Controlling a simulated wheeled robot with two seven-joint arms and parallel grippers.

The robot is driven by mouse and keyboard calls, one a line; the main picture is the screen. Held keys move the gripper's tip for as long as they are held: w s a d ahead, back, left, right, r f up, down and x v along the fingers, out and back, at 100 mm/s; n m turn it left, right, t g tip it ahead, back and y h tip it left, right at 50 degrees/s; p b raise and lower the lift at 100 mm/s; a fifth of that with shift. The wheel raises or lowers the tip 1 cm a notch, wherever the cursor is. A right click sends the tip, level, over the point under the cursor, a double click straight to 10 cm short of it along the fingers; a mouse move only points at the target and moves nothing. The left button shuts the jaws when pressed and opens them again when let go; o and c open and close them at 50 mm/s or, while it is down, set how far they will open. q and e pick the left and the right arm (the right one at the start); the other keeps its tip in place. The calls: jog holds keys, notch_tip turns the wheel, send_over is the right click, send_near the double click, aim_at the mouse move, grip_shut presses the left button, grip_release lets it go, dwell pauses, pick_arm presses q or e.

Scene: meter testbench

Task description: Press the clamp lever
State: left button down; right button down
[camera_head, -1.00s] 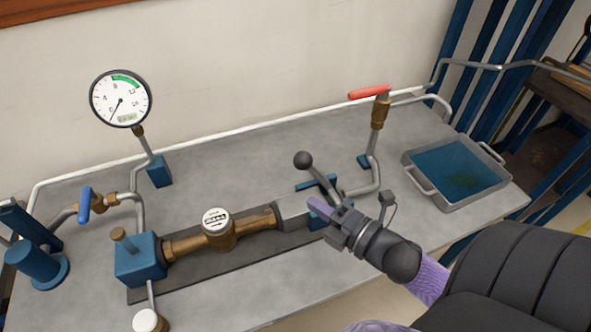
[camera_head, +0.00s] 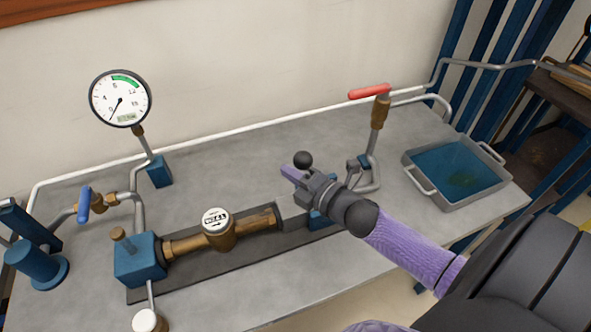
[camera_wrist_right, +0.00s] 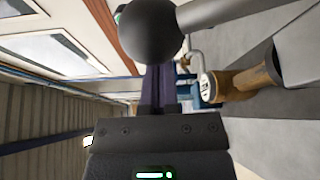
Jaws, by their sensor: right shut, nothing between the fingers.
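The clamp lever ends in a black ball knob (camera_head: 303,159), which shows just behind the fingertips of my right gripper (camera_head: 290,172). In the right wrist view the knob (camera_wrist_right: 151,31) looms large at the tips of the shut fingers (camera_wrist_right: 158,85), with its grey lever arm (camera_wrist_right: 215,10) running off to the upper right. I cannot tell whether fingers and knob touch. The gripper is shut and empty. It hides most of the lever and part of the blue clamp block (camera_head: 318,216). A brass meter (camera_head: 217,229) lies in line left of the clamp. My left gripper is not in view.
A pressure gauge (camera_head: 121,98) stands at the back left. A red-handled valve (camera_head: 369,91) rises behind my right gripper. A water tray (camera_head: 458,171) sits at the right. A blue-handled valve (camera_head: 84,205) is at the left. The table (camera_head: 240,166) is clear behind the meter.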

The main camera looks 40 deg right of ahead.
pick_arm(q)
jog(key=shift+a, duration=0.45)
pick_arm(e)
jog(key=shift+d+r, duration=0.1)
jog(key=shift+d, duration=0.4)
